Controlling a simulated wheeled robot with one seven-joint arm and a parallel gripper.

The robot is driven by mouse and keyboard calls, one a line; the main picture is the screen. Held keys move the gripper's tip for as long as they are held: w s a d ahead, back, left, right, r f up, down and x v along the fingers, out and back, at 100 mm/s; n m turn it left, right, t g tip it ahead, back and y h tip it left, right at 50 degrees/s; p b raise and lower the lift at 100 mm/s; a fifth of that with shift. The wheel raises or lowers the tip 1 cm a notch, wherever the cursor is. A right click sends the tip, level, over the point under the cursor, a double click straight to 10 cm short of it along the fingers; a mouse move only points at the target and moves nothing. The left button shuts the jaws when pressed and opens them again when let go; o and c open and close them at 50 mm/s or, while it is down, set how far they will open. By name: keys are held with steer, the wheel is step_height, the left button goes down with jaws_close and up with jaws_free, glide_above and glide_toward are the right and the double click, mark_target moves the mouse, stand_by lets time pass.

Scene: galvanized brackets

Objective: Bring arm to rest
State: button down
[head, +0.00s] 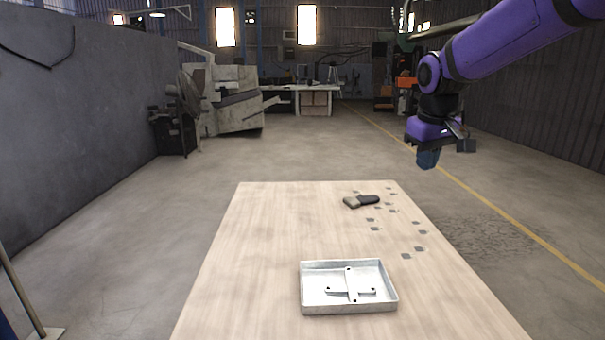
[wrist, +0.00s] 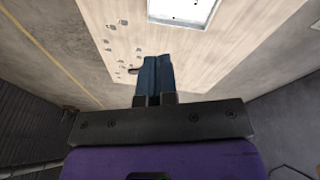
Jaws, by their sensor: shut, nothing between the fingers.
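My purple arm reaches in from the upper right of the head view. My gripper (head: 428,159) hangs in the air beyond the table's right side, apart from everything. In the wrist view its blue fingers (wrist: 155,78) are together with nothing between them. A silver metal tray (head: 310,308) stands near the front of the wooden table (head: 245,255). Flat galvanized brackets (head: 351,284) lie in the tray, one crossing another. In the wrist view part of the tray (wrist: 172,20) shows at the top edge.
A dark and grey object (head: 362,201) lies toward the table's far end. Several small grey square pieces (head: 376,228) are scattered on the table's right half. The table's left half is clear. A grey wall (head: 85,110) stands at left; machinery (head: 232,100) stands behind.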

steer(key=s+d+m+t, duration=0.1)
steer(key=s+d+m, duration=0.1)
steer(key=s, duration=1.3)
steer(key=s+d+m+t, duration=0.1)
steer(key=s+d, duration=0.1)
steer(key=s, duration=1.3)
steer(key=shift+s+d+f+m+y, duration=0.2)
steer(key=shift+s+m+y, duration=0.1)
steer(key=shift+m, duration=0.1)
